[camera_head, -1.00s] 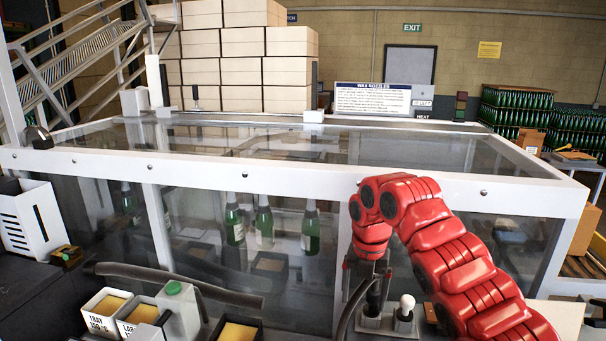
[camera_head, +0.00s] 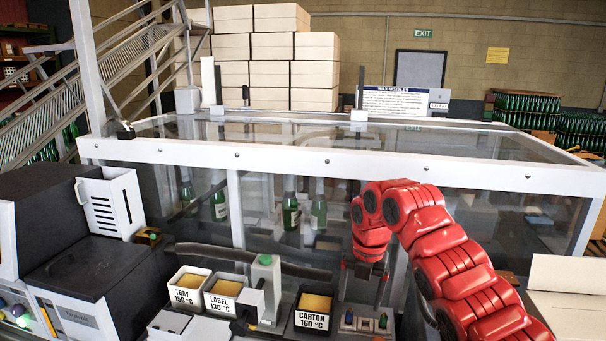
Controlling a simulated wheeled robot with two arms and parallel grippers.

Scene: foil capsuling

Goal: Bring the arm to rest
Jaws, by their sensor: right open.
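My right arm, red and segmented, comes in from the lower right. It is raised and bent, and its wrist hangs down in front of the glass-sided cabinet (camera_head: 330,163). My right gripper (camera_head: 367,291) points downward at the end of it, dark and small in the view. Its jaws are open and nothing shows between them. It appears above or in front of a small panel with coloured switches (camera_head: 364,321); I cannot tell the gap. My left gripper is not in view.
Open boxes labelled TRAY (camera_head: 187,282), LABEL (camera_head: 222,293) and CARTON (camera_head: 313,312) stand at the front. A dark machine (camera_head: 85,285) is at the left. Green bottles (camera_head: 290,210) stand inside the cabinet. A pale board or box (camera_head: 567,285) is at the right.

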